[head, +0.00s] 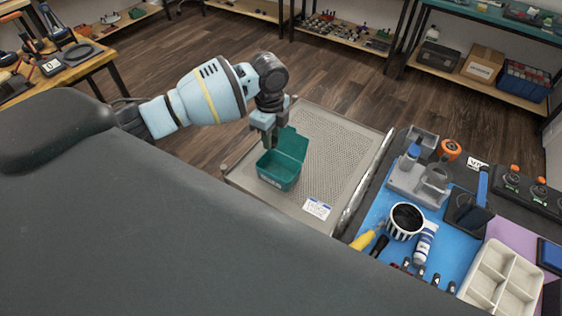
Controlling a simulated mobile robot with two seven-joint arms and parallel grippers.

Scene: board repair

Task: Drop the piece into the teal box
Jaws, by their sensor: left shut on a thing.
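The teal box (279,177) stands on a perforated grey tray surface beside the bench, with its lid (291,144) raised at the back. My left gripper (263,142) is just above the box's rear left edge, fingers pointing down. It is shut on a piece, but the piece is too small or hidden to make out. The inside of the box is partly in view and looks dark teal; I cannot tell whether anything lies in it. My right gripper is not in view.
A white label (317,209) lies on the perforated surface (335,150), which is otherwise clear. To the right, the bench holds a blue mat (376,212), a grey holder, a striped cup (405,221), a bottle and a white divided tray (497,280). Shelves line the back.

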